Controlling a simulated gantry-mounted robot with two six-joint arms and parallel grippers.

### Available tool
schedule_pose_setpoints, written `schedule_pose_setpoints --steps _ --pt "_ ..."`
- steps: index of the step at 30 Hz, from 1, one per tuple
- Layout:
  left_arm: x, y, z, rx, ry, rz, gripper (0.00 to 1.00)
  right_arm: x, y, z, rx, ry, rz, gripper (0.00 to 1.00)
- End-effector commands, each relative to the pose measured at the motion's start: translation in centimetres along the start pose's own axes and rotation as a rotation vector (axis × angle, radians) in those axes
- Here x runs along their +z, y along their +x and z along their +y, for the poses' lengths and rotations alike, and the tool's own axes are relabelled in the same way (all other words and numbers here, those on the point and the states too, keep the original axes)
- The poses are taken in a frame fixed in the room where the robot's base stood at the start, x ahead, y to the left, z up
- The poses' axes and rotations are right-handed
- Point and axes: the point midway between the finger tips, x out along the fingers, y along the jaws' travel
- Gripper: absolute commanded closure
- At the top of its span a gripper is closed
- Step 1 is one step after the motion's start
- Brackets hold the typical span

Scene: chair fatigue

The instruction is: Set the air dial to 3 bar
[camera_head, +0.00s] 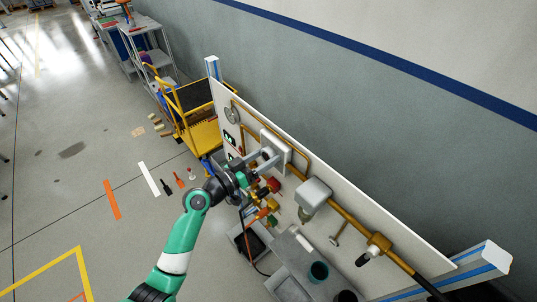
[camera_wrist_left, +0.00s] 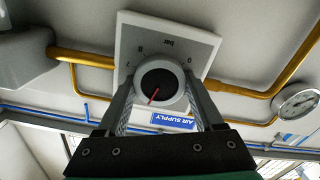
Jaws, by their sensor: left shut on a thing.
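The air dial (camera_wrist_left: 160,84) is a round knob with a dark face, a grey rim and a red pointer. It sits on a square white plate (camera_wrist_left: 205,43) with an upside-down "bar" label in the left wrist view. My left gripper (camera_wrist_left: 160,92) is shut on the dial, one finger on each side. In the head view, my left gripper (camera_head: 264,160) reaches the panel at the plate (camera_head: 275,146). The dial is mostly hidden there. My right gripper is not in view.
A round gauge (camera_wrist_left: 298,101) and yellow pipes (camera_wrist_left: 82,57) flank the plate. A blue "AIR SUPPLY" sign (camera_wrist_left: 173,121) is by the dial. In the head view, a grey box (camera_head: 313,194) and a yellow valve (camera_head: 378,244) stick out from the white panel. The floor at left is mostly clear.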

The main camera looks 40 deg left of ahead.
Motion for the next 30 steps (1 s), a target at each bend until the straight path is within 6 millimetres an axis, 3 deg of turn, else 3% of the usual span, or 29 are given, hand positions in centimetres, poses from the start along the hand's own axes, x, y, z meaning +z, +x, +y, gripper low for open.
schedule_pose_setpoints --steps 18,30 --pt "0.0 0.0 -0.2 0.000 -0.575 -0.001 0.87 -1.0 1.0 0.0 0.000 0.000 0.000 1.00" --pt "0.1 0.0 -0.3 0.000 -0.810 -0.001 0.87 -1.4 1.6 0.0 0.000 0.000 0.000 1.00"
